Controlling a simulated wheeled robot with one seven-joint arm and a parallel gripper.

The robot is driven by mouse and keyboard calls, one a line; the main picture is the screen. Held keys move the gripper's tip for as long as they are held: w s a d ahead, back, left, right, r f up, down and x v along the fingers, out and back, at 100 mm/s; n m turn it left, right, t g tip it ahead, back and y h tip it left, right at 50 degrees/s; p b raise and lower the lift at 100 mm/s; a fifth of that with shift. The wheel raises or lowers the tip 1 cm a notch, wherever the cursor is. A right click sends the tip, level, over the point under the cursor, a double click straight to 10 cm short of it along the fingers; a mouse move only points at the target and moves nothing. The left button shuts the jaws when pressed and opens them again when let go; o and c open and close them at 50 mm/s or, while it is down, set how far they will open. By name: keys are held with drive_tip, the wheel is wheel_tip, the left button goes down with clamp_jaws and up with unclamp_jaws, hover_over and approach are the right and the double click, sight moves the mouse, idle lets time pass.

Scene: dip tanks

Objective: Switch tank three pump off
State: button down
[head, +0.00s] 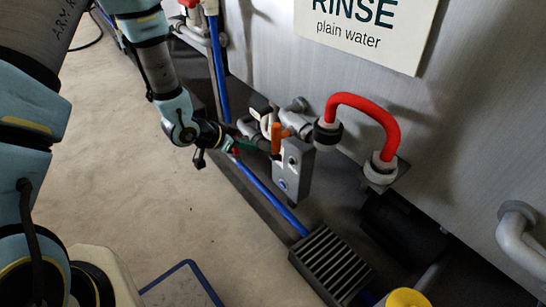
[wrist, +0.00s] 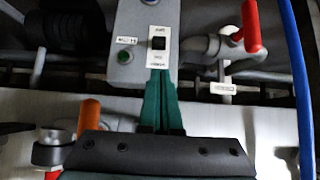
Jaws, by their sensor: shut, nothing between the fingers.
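A narrow grey control box (head: 293,170) stands in front of the tank marked "RINSE plain water". In the wrist view the box (wrist: 130,25) carries a white plate with a black rocker switch (wrist: 158,43); the small print around it is too blurred to read. My gripper (head: 263,147) reaches the box from the left. In the wrist view my green fingers (wrist: 160,76) are together and empty, their tips just below the rocker. I cannot tell whether they touch the plate. A green button (wrist: 124,57) sits left of the rocker. No tank number is readable.
An orange handle (head: 277,137) is close beside the box. A red bent pipe (head: 362,103) is to its right. A red lever (wrist: 250,25) and a blue pipe (wrist: 298,80) are on the right in the wrist view. A dark grate (head: 330,264) lies below; open floor is left.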

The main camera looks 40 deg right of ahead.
sight(274, 158)
drive_tip(key=shift+s+d, duration=0.1)
drive_tip(key=b+x, duration=0.2)
drive_tip(key=x, duration=0.8)
drive_tip(key=shift+f+b, duration=0.15)
drive_tip(key=shift+b, duration=0.3)
drive_tip(key=shift+a+h, duration=0.25)
drive_tip(key=shift+h, duration=0.15)
